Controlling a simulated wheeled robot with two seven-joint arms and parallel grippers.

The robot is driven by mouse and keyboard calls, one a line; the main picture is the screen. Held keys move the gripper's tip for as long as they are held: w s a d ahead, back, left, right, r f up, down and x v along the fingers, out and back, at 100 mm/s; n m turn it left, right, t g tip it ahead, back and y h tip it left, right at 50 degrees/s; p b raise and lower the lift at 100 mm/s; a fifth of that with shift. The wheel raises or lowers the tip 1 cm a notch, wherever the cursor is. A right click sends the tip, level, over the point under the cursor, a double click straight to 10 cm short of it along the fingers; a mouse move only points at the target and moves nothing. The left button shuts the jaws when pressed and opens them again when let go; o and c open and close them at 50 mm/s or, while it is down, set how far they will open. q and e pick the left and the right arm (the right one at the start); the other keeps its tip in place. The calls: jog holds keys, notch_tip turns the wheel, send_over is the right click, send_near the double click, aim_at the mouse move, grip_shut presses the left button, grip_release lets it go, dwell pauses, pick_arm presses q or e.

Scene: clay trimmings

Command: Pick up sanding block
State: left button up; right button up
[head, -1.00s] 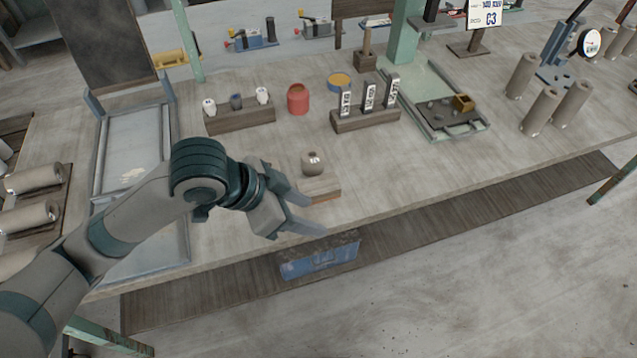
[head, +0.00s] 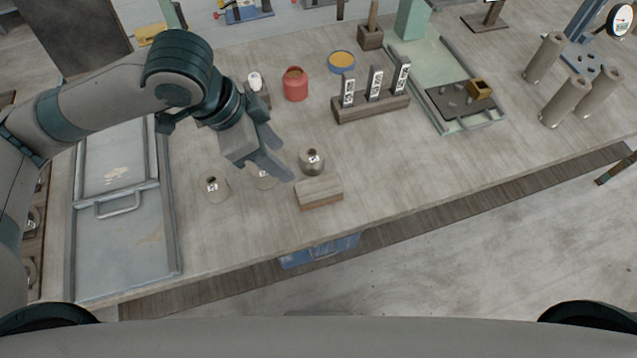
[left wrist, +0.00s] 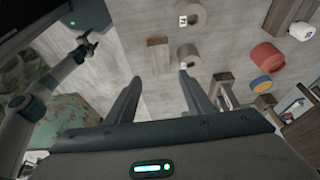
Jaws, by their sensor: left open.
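A tan block (head: 319,192), which looks like the sanding block, lies flat near the front edge of the table. It also shows in the left wrist view (left wrist: 158,55), beyond and between my fingers. My left gripper (head: 280,155) is open and empty, up and to the left of the block in the head view, apart from it. Its two fingers show spread in the left wrist view (left wrist: 161,82). My right gripper (left wrist: 86,44) shows small at the upper left of the left wrist view; its jaw state is unclear.
Small round pots stand close by: one (head: 312,162) just behind the block, one (head: 214,188) to the left, another partly hidden by my left gripper. A red jar (head: 295,84) and a rack (head: 371,108) with labelled uprights stand behind. Table right of the block is clear.

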pick_arm(q)
jog(key=p, duration=0.3)
send_over(316, 188)
jog(key=a, duration=0.2)
jog(key=f, duration=1.1)
jog(key=shift+s+a+f, duration=0.15)
jog(key=shift+s, duration=0.15)
jog(key=shift+d+f, duration=0.2)
jog(key=shift+f, duration=0.15)
jog(key=shift+p+x, duration=0.85)
jog(key=shift+x, duration=1.35)
jog(key=c, duration=0.8)
